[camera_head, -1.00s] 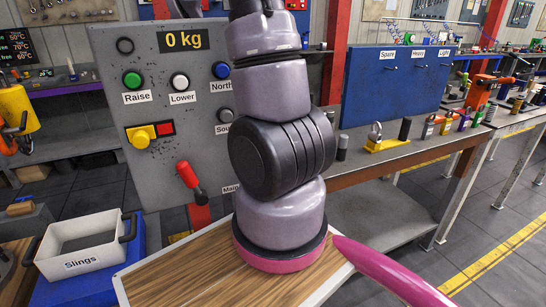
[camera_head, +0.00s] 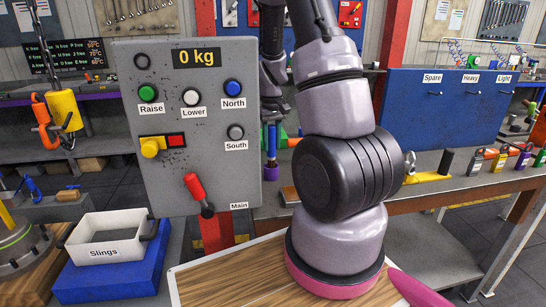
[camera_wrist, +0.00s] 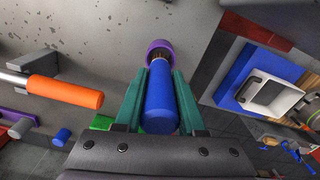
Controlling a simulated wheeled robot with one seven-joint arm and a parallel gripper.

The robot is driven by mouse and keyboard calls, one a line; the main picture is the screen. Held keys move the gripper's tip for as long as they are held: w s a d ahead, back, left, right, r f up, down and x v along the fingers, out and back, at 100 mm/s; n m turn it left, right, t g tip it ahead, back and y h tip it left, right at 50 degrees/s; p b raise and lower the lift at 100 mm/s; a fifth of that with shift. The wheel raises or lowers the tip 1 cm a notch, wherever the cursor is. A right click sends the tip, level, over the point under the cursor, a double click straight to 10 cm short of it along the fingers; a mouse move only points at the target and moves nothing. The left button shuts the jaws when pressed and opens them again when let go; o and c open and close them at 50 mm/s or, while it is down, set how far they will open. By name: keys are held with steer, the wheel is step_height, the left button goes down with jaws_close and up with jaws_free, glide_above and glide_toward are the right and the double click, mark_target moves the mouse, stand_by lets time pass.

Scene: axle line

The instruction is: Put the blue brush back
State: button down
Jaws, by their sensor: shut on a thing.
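My gripper (camera_wrist: 153,105) has two teal fingers closed on either side of the blue brush (camera_wrist: 160,100) in the wrist view. The brush has a round blue handle, with dark bristles showing at its far end. A purple ring or cup (camera_wrist: 158,46) surrounds the bristle end in that view; I cannot tell whether the bristles are inside it or only in front of it. In the head view the blue brush (camera_head: 271,140) shows small and upright below my dark wrist, just right of the control panel. My arm partly hides that area.
The grey control panel (camera_head: 215,120) with buttons and a red lever stands close on the left. The white Slings box (camera_head: 75,252) sits on a blue block (camera_head: 140,280). A bench (camera_head: 440,190) with padlocks and small cylinders runs right.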

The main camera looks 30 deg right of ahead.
mark_target(271, 126)
steer(key=shift+f, duration=2)
steer(key=shift+f, duration=0.1)
steer(key=c, duration=0.5)
jaws_free()
step_height(271, 126, up, 12)
steer(key=shift+r, duration=0.1)
